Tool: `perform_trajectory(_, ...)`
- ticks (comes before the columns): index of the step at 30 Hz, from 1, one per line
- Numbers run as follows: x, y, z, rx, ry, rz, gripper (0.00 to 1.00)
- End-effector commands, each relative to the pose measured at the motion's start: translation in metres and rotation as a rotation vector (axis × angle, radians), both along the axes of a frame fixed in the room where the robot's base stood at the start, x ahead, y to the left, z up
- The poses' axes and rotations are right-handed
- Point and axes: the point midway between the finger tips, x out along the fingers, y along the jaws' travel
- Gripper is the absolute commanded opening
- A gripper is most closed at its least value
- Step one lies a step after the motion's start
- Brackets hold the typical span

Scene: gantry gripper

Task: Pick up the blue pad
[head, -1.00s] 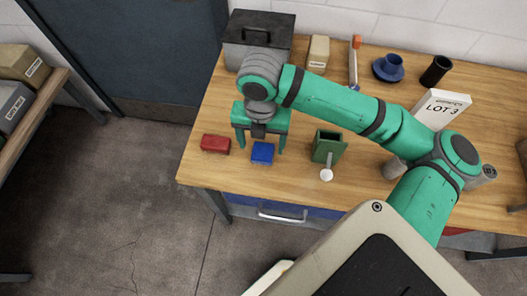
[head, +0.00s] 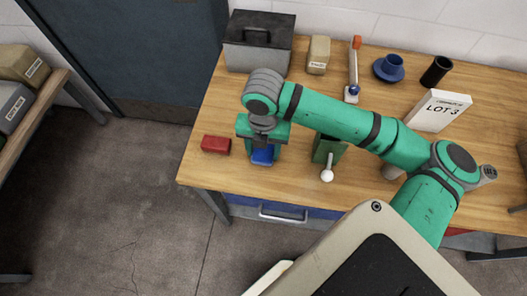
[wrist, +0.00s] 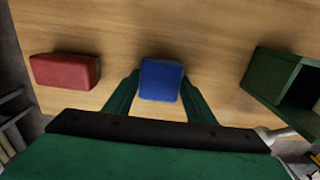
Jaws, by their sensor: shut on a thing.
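The blue pad (head: 262,156) is a small block near the front edge of the wooden table. In the wrist view the pad (wrist: 161,80) sits between the two green fingers of my gripper (wrist: 160,92). My gripper (head: 262,152) is shut on the pad, one finger at each side. I cannot tell whether the pad is clear of the table. In the head view the gripper hides part of the pad.
A red block (head: 216,145) lies just left of the pad. A green open box (head: 327,147) with a white-knobbed lever (head: 327,174) stands to the right. A grey toolbox (head: 259,42) is behind. The table's front edge is close.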

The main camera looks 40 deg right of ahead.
Motion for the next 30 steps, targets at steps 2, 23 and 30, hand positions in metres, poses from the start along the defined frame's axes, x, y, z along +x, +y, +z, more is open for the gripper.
perform_trajectory(2,0.000,0.000,0.000,0.000,0.000,0.000,0.28)
perform_trajectory(23,-0.048,-0.019,0.092,-0.004,-0.003,-0.003,0.28)
perform_trajectory(30,-0.096,-0.036,0.114,-0.001,-0.002,-0.004,0.28)
